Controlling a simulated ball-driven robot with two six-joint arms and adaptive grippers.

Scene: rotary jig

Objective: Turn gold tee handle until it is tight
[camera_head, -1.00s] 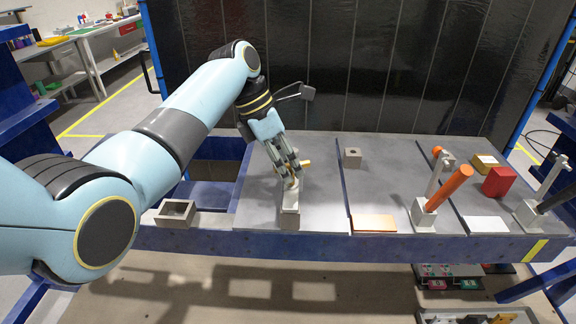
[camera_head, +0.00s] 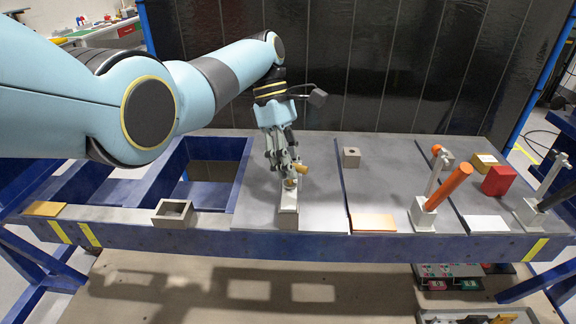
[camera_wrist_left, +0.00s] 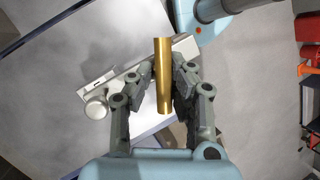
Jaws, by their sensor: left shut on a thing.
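The gold tee handle (camera_wrist_left: 163,80) lies between the fingers of my left gripper (camera_wrist_left: 161,78) in the left wrist view, with its bar sticking out past both sides of the fingers. In the head view the left gripper (camera_head: 287,172) comes down from above onto the handle, and a gold end (camera_head: 302,169) shows beside the fingers. The gripper is shut on the handle. The handle sits over a grey block fixture (camera_head: 288,218) on the grey bench plate. The handle's stem is mostly hidden by the fingers. My right gripper is not in view.
To the right stand a small grey block (camera_head: 351,157), an orange plate (camera_head: 373,223), a lever clamp with an orange grip (camera_head: 455,186) and a red block (camera_head: 498,181). A grey open-topped box (camera_head: 174,213) sits to the left, beside an open bay in the blue bench frame.

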